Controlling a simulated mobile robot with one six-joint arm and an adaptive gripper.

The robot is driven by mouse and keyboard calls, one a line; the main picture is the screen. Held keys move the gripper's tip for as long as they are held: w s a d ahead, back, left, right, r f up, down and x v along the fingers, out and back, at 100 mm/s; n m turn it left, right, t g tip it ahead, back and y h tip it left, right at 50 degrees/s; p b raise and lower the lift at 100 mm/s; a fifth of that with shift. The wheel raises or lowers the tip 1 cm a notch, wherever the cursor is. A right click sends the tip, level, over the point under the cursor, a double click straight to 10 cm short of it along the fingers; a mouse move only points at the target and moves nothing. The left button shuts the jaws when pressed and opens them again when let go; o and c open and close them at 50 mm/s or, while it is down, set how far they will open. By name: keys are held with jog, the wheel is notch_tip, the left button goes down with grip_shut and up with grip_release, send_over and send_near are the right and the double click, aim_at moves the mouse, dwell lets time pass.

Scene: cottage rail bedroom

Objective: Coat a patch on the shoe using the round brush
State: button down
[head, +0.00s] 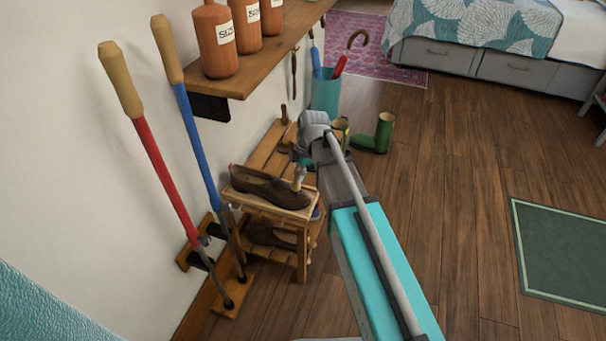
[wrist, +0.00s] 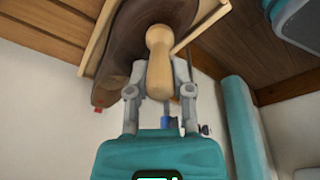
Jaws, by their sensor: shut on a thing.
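The brown shoe (head: 262,187) lies on the top of a small wooden rack at the left of centre in the head view. It also fills the upper middle of the wrist view (wrist: 128,32). My gripper (head: 303,155) is above the shoe's right end. In the wrist view my gripper (wrist: 160,80) is shut on the pale wooden handle of the round brush (wrist: 159,55). In the head view the brush (head: 299,177) points down at the shoe's right end. Its bristles are hidden in the wrist view, and I cannot tell whether they touch the shoe.
The wooden rack (head: 302,262) holds more footwear below. Two long-handled tools, red (head: 163,180) and blue (head: 202,160), lean to its left. A shelf (head: 268,50) with brown bottles juts from the wall above.

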jog(key=shift+w+a+r, duration=0.1)
jog(key=shift+w+a, duration=0.15)
jog(key=shift+a, duration=0.35)
jog(key=shift+r, duration=0.1)
jog(key=shift+d, duration=0.1)
jog(key=shift+s+d+f, duration=0.1)
jog(key=shift+s+d, duration=0.2)
jog(key=shift+d, duration=0.4)
jog(key=shift+s+d+f, duration=0.1)
jog(key=shift+s+d, duration=0.2)
jog(key=shift+d, duration=0.4)
jog(key=shift+d, duration=0.15)
jog(key=shift+s+d+f+b, duration=0.15)
jog(key=shift+s+d, duration=0.15)
jog(key=shift+d, duration=0.35)
jog(key=shift+s+d+f+b, duration=0.15)
jog(key=shift+s+d, duration=0.1)
jog(key=shift+d, duration=0.4)
jog(key=shift+w+a, duration=0.1)
jog(key=shift+a, duration=0.05)
jog(key=shift+w+a+r, duration=0.1)
jog(key=shift+w+a, duration=0.15)
jog(key=shift+a, duration=0.45)
jog(key=shift+w+a+r, duration=0.1)
jog(key=shift+w+a, duration=0.15)
jog(key=shift+a, duration=0.4)
